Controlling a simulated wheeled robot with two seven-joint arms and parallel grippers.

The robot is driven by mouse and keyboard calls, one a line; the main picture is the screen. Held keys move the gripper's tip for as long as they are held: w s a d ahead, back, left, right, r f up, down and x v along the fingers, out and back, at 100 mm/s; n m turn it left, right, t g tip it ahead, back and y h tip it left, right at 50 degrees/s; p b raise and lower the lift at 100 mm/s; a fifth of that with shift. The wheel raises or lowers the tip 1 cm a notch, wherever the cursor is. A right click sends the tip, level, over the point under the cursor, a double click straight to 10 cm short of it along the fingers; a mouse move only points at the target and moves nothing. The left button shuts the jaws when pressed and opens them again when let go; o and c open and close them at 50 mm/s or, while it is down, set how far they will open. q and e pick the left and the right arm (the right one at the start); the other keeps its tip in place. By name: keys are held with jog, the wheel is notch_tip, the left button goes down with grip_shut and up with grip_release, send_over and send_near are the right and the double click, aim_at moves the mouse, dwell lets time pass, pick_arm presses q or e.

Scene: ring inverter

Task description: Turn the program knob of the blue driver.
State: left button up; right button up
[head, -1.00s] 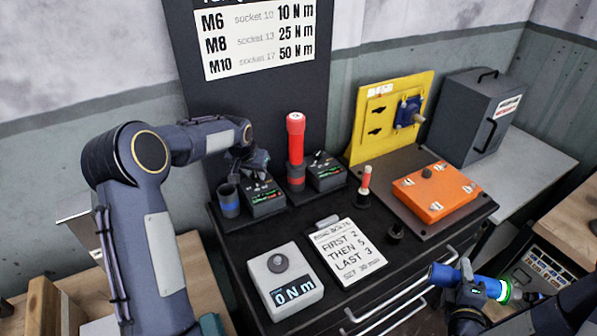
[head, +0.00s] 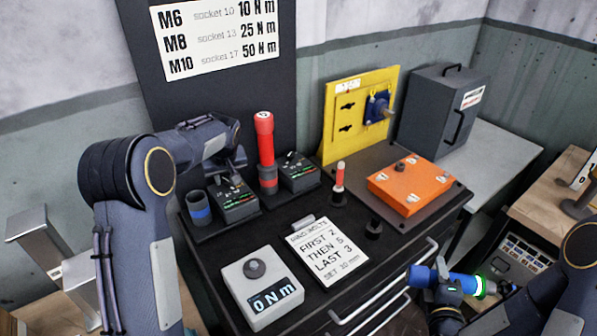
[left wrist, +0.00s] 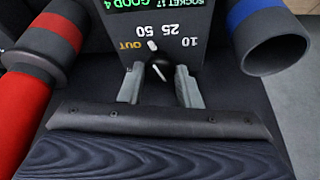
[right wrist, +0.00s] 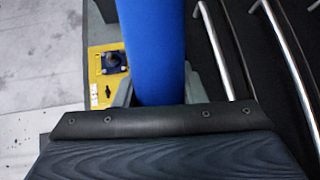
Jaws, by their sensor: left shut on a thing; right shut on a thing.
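The blue driver (head: 465,285) is held level by my right gripper (head: 446,290) at the lower right, in front of the cabinet; a green ring glows on it. Its blue body (right wrist: 152,50) fills the middle of the right wrist view between the fingers. My left gripper (head: 236,172) reaches down to the dark box (head: 238,208) beside the blue-banded cup (head: 199,208). In the left wrist view, its fingers (left wrist: 160,85) are closed around a small dark knob (left wrist: 160,68) with a white mark. The dial reads OUT, 50, 25, 10. The exact setting is unclear.
A red driver (head: 265,140) stands beside a second dark box (head: 298,172). A torque tester (head: 258,300) reading 0 N m and an instruction sheet (head: 325,252) lie in front. An orange box (head: 412,187) and yellow panel (head: 345,125) stand at the right.

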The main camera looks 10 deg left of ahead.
jog(key=shift+r, duration=0.1)
dwell(0.3)
pick_arm(q)
jog(key=o, duration=1)
jog(key=shift+c, duration=0.2)
jog(key=v, duration=1.2)
jog(key=shift+b, duration=0.3)
pick_arm(e)
jog(key=shift+f, duration=0.35)
pick_arm(q)
jog(key=shift+d, duration=0.1)
